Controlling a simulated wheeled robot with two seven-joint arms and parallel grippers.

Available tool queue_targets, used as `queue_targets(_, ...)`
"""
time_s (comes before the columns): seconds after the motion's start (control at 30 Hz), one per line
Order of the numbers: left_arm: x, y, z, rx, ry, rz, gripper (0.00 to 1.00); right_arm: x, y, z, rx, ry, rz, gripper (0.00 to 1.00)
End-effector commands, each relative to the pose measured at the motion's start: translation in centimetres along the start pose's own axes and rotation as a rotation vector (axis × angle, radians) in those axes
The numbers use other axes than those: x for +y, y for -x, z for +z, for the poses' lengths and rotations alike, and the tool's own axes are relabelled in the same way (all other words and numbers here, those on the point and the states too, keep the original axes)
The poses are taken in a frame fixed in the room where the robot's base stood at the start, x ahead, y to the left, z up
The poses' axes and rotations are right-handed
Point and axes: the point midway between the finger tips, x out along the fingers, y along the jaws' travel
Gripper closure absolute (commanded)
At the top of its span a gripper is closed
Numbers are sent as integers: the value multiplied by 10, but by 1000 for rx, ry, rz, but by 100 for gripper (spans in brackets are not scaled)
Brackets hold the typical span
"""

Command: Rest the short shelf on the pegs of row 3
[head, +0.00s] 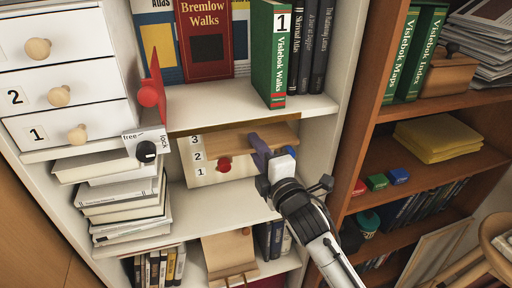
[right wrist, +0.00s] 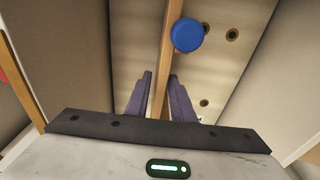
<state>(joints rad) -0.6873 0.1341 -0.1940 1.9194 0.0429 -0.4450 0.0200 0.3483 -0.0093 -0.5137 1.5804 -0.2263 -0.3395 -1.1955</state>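The short shelf (head: 236,138) is a thin brown wooden board in the middle bay of the white bookcase, close under the shelf above. My right gripper (head: 262,153) is at its front right and is shut on its edge. In the right wrist view the board (right wrist: 164,70) shows edge-on between the two dark fingers (right wrist: 160,82). A pale panel (head: 207,177) with labels 1, 2 and 3 stands behind and below the board, with a red knob (head: 224,164) in front. Whether the board touches the row 3 pegs is hidden. My left gripper is out of view.
A blue round knob (right wrist: 187,35) and several dark-ringed holes show beside the board. The white shelf above (head: 205,111) is close over it. A book stack (head: 125,208) stands left, near a free/lock sign (head: 145,137). The bookcase upright (head: 353,85) is close to the right.

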Motion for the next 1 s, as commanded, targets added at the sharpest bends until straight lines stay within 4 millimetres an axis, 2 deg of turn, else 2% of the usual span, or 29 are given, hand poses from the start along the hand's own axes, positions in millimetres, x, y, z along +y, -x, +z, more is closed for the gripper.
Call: queue_targets(1.0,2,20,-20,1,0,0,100,1,41,-4,0,0,-1,78)
